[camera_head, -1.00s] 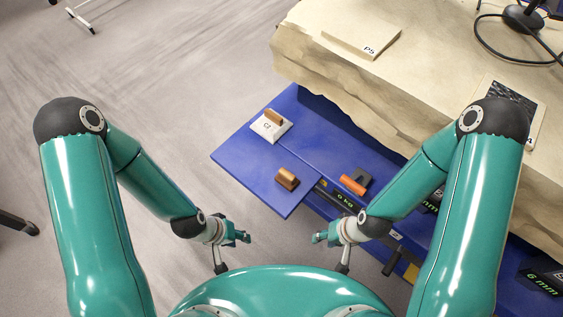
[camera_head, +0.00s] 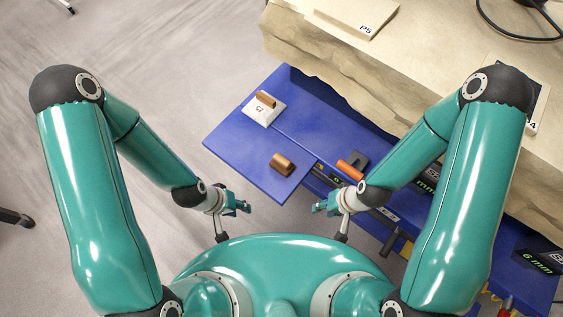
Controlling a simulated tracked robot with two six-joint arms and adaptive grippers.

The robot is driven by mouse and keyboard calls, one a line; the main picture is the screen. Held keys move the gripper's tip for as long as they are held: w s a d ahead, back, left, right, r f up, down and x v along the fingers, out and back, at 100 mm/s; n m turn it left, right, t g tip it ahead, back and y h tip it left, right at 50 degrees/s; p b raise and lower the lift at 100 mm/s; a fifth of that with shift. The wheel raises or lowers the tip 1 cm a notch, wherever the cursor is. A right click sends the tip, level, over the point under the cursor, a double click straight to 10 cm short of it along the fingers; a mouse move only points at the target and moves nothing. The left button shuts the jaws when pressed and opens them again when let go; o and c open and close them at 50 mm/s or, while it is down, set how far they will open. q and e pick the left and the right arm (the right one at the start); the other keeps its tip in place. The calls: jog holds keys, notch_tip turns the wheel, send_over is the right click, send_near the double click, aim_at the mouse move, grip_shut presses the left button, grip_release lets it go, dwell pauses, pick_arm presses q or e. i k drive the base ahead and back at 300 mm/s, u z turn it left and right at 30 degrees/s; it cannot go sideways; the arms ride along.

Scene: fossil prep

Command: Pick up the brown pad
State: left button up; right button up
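A small brown block with a rounded top (camera_head: 282,164), which looks like the brown pad, lies on the blue surface (camera_head: 240,160) near its front corner. A similar brown piece (camera_head: 266,99) sits on a white block marked C2 (camera_head: 262,115) farther back. My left gripper (camera_head: 244,207) is left of and nearer than the front brown block, apart from it. My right gripper (camera_head: 318,207) is to its right and nearer, also apart. Both look empty; their fingers are too small to tell whether they are open or shut.
An orange cylinder with a dark bracket (camera_head: 350,169) lies right of the brown block. A large pale stone slab (camera_head: 330,60) rises behind the blue surface, with a flat block marked P5 (camera_head: 357,15) on it. Open floor (camera_head: 130,60) is at left.

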aim_at(283, 165)
jog(key=u, duration=1.1)
jog(key=i, duration=0.15)
jog(key=z, duration=2.6)
jog(key=k, duration=0.45)
jog(key=u, duration=0.9)
jog(key=k, duration=0.85)
jog(key=u, duration=1.05)
jog(key=i, duration=1.4)
jog(key=z, duration=0.7)
